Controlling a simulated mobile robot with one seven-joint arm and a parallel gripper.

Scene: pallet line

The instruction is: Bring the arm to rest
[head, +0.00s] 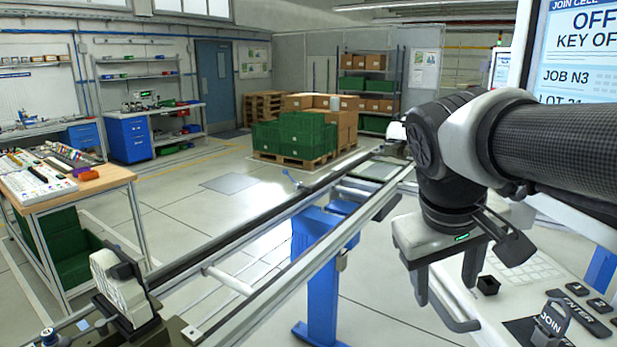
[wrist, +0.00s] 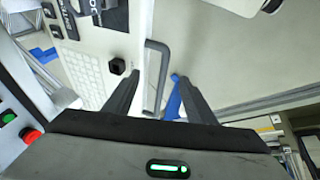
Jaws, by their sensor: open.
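My gripper (head: 446,293) hangs at the right of the head view, below my dark wrist. A grey bar handle (wrist: 156,75) of the control console shows between and beyond the fingers. I cannot tell how far the fingers are from it.
The console (head: 520,270) with white keys, an ENTER key and a JOIN key stands close at the right, under a screen (head: 575,50). A rail line (head: 270,235) crosses the middle. A workbench (head: 75,190) stands left. Green crates (head: 290,135) sit on a pallet behind.

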